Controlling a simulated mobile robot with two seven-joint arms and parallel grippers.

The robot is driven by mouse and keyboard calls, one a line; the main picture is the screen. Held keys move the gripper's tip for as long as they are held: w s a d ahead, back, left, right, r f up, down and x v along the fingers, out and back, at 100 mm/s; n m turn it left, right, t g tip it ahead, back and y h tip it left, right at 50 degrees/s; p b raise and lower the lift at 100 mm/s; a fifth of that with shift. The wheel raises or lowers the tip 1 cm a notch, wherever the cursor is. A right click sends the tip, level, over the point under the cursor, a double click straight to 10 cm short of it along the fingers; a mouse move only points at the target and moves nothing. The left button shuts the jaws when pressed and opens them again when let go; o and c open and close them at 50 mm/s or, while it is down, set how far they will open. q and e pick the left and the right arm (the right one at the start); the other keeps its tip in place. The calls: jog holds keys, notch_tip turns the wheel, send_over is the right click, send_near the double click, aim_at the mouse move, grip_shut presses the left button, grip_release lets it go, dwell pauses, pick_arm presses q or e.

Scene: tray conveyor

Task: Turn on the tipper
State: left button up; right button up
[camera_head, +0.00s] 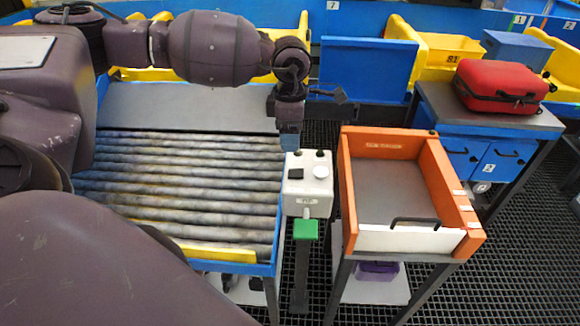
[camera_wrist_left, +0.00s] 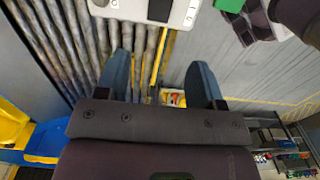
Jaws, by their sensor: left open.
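A white control box (camera_head: 307,195) stands on a post between the roller conveyor and the orange tipper tray. Its top carries a black square part (camera_head: 296,173), a pale round button (camera_head: 320,172) and two small dark knobs along the back. A green piece (camera_head: 305,229) sits below its front. My left gripper (camera_head: 289,142) points down just behind the box's back left corner, apparently not touching it. In the left wrist view its two blue fingers (camera_wrist_left: 163,82) are spread and empty, with the box (camera_wrist_left: 150,12) at the top edge. The orange tipper tray (camera_head: 465,213) is level and empty.
The roller conveyor (camera_head: 180,190) lies left of the box. A red case (camera_head: 500,86) rests on a grey-topped blue cabinet (camera_head: 430,100) at the right. A purple item (camera_head: 377,270) lies on the shelf under the tray. Dark grating floor is open at the lower right.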

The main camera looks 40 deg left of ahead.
aim_at(290, 173)
pick_arm(q)
jog(key=f, duration=0.4)
jog(key=f+p, duration=0.1)
jog(key=f, duration=0.4)
jog(key=shift+a+f+p, duration=0.2)
jog(key=shift+f+p, duration=0.1)
jog(key=shift+f, duration=0.6)
pick_arm(e)
jog(key=shift+s+d+r, duration=0.1)
jog(key=shift+s+r, duration=0.2)
jog(key=shift+s, duration=0.05)
pick_arm(q)
jog(key=shift+c, duration=0.3)
